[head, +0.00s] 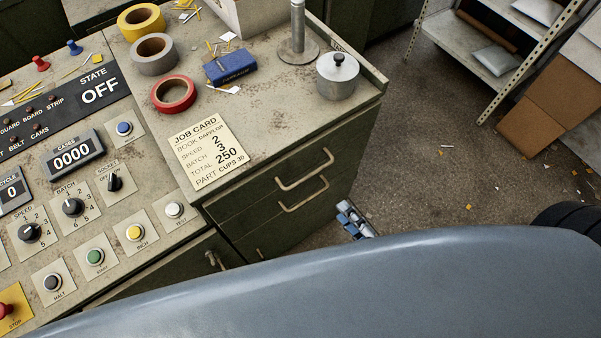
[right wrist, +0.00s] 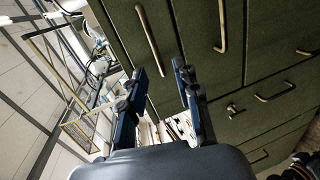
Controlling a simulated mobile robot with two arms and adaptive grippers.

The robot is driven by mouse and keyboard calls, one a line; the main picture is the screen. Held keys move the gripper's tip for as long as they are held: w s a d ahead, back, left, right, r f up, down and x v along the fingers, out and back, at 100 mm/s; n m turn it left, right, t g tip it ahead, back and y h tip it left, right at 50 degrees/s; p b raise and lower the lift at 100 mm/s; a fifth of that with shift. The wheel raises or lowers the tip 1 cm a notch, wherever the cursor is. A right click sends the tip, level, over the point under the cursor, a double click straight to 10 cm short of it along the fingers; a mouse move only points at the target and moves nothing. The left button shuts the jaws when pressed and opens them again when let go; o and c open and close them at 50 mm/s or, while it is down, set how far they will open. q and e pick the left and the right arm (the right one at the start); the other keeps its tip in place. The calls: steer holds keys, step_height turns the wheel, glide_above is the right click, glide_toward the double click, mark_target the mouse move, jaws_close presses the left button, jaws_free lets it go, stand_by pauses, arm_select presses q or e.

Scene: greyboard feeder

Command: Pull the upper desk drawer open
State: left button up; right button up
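The desk's upper drawer (head: 270,189) is shut in the green front, just under the worn top. Its bar handle (head: 305,170) is above a second handle (head: 304,195) on the drawer below. My right gripper (head: 355,220) is to the right of both handles and lower in the picture, apart from them, partly hidden by my grey arm. In the right wrist view, its two blue fingers (right wrist: 160,72) are spread with nothing between them. The drawer fronts with bar handles (right wrist: 150,40) (right wrist: 222,27) lie beyond the fingertips. My left gripper is not in view.
On the desk top are tape rolls (head: 173,93), a blue box (head: 230,66), a metal pot (head: 338,76) and a job card (head: 209,151). A control panel (head: 90,200) adjoins at left. Open floor (head: 420,170) lies right of the desk, with a shelf rack (head: 490,50) beyond.

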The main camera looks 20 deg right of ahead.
mark_target(310, 174)
steer(key=x, duration=0.4)
steer(key=r+p+x, duration=0.1)
steer(key=x, duration=0.4)
steer(key=p+x, duration=0.1)
steer(key=x, duration=0.4)
steer(key=shift+a+r, duration=0.15)
steer(key=shift+r, duration=0.05)
jaws_close()
